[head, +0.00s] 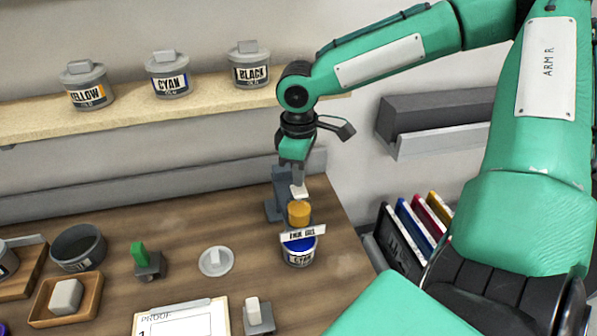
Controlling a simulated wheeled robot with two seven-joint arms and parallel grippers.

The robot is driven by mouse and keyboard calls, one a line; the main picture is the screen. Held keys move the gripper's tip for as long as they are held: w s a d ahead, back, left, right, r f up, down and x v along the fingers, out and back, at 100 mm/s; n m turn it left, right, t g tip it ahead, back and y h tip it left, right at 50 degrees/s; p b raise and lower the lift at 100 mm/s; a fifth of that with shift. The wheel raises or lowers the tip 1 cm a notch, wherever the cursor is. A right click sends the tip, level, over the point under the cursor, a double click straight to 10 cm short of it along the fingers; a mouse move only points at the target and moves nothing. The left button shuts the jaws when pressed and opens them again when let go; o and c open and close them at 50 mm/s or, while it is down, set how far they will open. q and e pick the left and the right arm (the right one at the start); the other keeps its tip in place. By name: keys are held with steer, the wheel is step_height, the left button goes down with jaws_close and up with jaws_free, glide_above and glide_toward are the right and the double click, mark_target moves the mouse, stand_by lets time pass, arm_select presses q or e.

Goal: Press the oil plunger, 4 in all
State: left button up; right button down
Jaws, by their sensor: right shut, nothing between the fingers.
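The oil dispenser has an amber top (299,212), which I take to be the plunger, and a white label reading roughly "INK OIL" (302,233). Its grey stand (272,208) is at the right part of the table. A cyan-labelled tin (299,258) with blue ink stands under the label. My right gripper (299,191) is shut and empty, pointing down just over the amber top. I cannot tell whether its tips touch it. My left gripper is not in view.
A shelf (205,108) holds yellow, cyan and black tins. On the table (190,235) are a round lid (216,261), a green-handled block (148,262), a grey bowl (78,248), a wooden tray (42,300) and a proof sheet (180,318). Coloured folders (420,225) stand at right.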

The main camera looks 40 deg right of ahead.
steer(key=shift+f, duration=0.2)
steer(key=shift+f+b, duration=0.7)
steer(key=shift+f, duration=0.6)
steer(key=shift+r, duration=0.1)
steer(key=shift+r+p, duration=1.4)
steer(key=shift+p, duration=0.1)
steer(key=shift+f, duration=0.2)
